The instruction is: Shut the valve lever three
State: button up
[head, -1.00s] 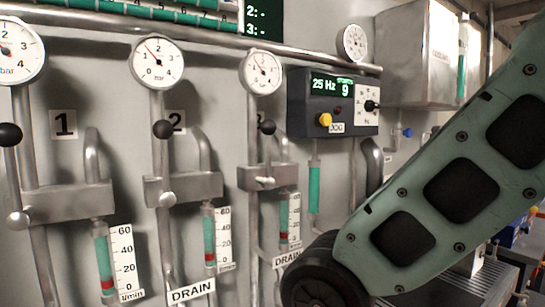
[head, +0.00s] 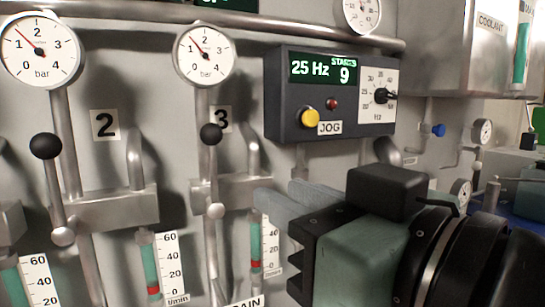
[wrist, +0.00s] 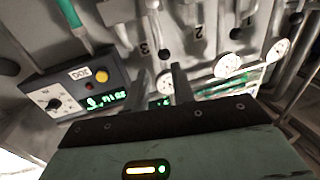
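Valve lever three, with its black ball knob (head: 211,134), stands upright beside the plate marked 3 (head: 221,120). Its pale pivot (head: 215,210) sits at the front of the grey valve body (head: 240,190). The knob also shows in the wrist view (wrist: 163,53), close to the fingertips in that picture. My gripper (head: 274,190) is right of the lever in the head view, apart from the knob. Its fingers look together and hold nothing. In the wrist view they show as one narrow dark prong (wrist: 180,85). The fingers hide part of the valve's right end.
A control box (head: 330,95) with a yellow JOG button (head: 310,117) juts out above my gripper. Lever two (head: 46,146) stands upright at the left. A flow tube (head: 256,240) hangs below valve three. Open space lies in front of the panel.

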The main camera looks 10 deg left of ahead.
aim_at(214, 162)
jog(key=p+x, duration=1)
jog(key=x, duration=0.7)
jog(key=shift+a+p, duration=0.15)
jog(key=shift+p, duration=0.2)
jog(key=shift+c, duration=0.4)
grip_shut()
